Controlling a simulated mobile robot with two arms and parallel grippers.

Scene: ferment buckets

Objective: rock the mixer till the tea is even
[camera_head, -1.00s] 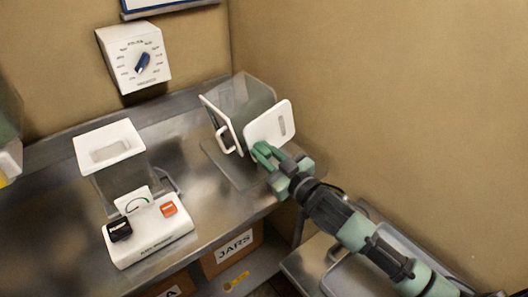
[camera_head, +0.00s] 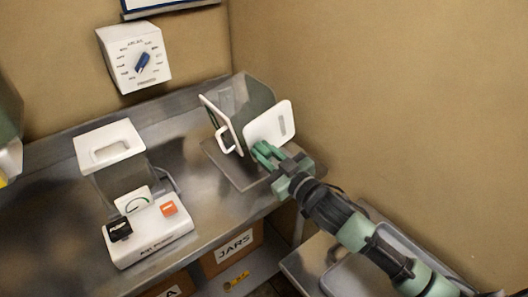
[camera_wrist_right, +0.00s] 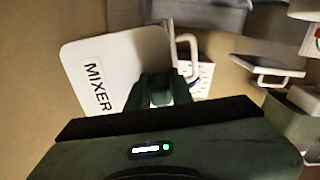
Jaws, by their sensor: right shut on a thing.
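The mixer (camera_head: 270,124) stands at the back right of the steel counter. It has a see-through grey body between white end panels, and a white loop handle on its left side. In the right wrist view its white panel (camera_wrist_right: 112,68) carries the word MIXER. My right gripper (camera_head: 266,154) reaches in from the lower right and is shut at the mixer's near lower edge. In the wrist view its green fingers (camera_wrist_right: 158,90) lie against the panel, hiding the exact grip. Tea inside cannot be made out clearly. My left gripper is not in view.
A white-based machine (camera_head: 150,232) with a clear hopper, black and orange buttons stands at left on the counter (camera_head: 190,165). A dial box (camera_head: 134,58) hangs on the wall. A box marked JARS (camera_head: 232,248) sits below. A wall closes the right side.

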